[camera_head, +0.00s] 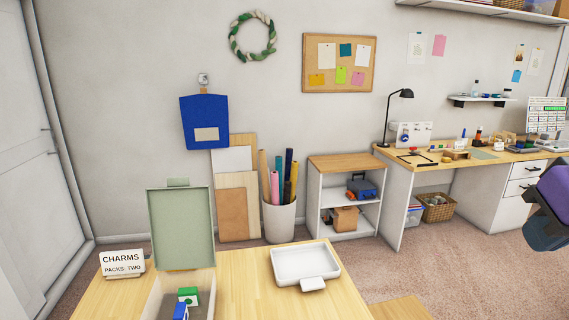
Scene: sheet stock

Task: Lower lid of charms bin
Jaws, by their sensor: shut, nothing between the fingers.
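The charms bin (206,300) stands at the bottom edge of the view on the wooden table, cut off by the frame. Its pale green lid (181,225) stands open, nearly upright, at the bin's far side, with a small tab on its top edge. Inside the bin are a green and white pack (188,296) and a blue pack (181,311). A sign reading "CHARMS PACKS: TWO" (122,263) stands to the left of the lid.
A white tray (288,268) with a front tab lies on the table (240,285) to the right of the bin, with bare wood between.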

